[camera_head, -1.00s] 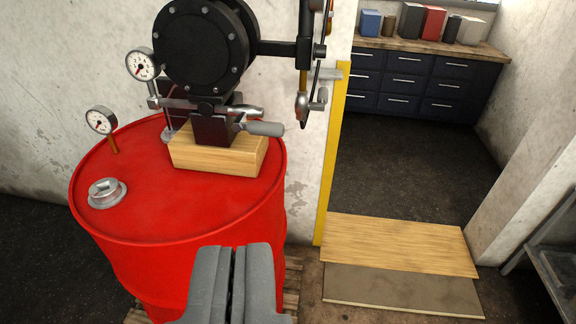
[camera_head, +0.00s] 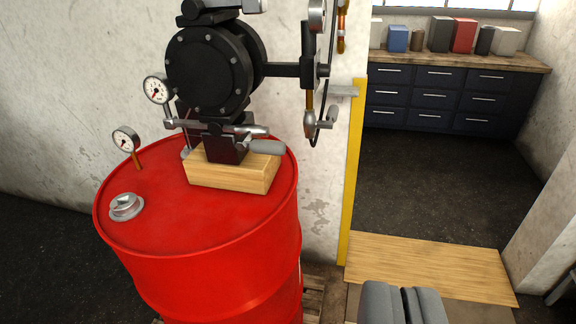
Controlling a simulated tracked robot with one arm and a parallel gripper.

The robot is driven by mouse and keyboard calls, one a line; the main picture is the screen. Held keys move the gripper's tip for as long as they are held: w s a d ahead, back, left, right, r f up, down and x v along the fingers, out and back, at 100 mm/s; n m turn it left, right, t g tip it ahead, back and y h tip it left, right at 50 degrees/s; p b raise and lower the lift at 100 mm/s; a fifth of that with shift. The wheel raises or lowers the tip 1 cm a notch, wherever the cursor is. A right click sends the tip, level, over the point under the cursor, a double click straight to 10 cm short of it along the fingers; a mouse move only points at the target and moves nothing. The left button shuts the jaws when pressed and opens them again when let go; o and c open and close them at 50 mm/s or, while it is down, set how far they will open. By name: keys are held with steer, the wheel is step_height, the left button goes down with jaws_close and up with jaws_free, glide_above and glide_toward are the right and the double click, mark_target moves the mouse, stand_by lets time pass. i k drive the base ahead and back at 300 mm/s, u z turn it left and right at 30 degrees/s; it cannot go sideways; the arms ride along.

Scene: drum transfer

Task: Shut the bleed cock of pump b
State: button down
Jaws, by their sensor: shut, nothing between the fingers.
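A black round pump (camera_head: 212,70) with a bolted face stands on a wooden block (camera_head: 232,175) on top of a red drum (camera_head: 200,240). No label shows which pump it is. At its foot are a horizontal metal fitting (camera_head: 215,128) and a grey handle (camera_head: 267,147) pointing right; I cannot tell which part is the bleed cock. My gripper (camera_head: 402,290) is shut and empty at the bottom right. It appears in front of the wooden ramp, right of the drum and apart from the pump.
Gauges (camera_head: 157,89) and a metal bung (camera_head: 126,207) sit left of the pump. Pipework (camera_head: 309,90) hangs on its right by the wall. A yellow door edge (camera_head: 351,170) borders an opening with a wooden board (camera_head: 430,268) on the floor. Dark drawers (camera_head: 440,100) stand beyond.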

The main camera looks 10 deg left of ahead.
mark_target(259, 146)
steer(key=i, duration=1)
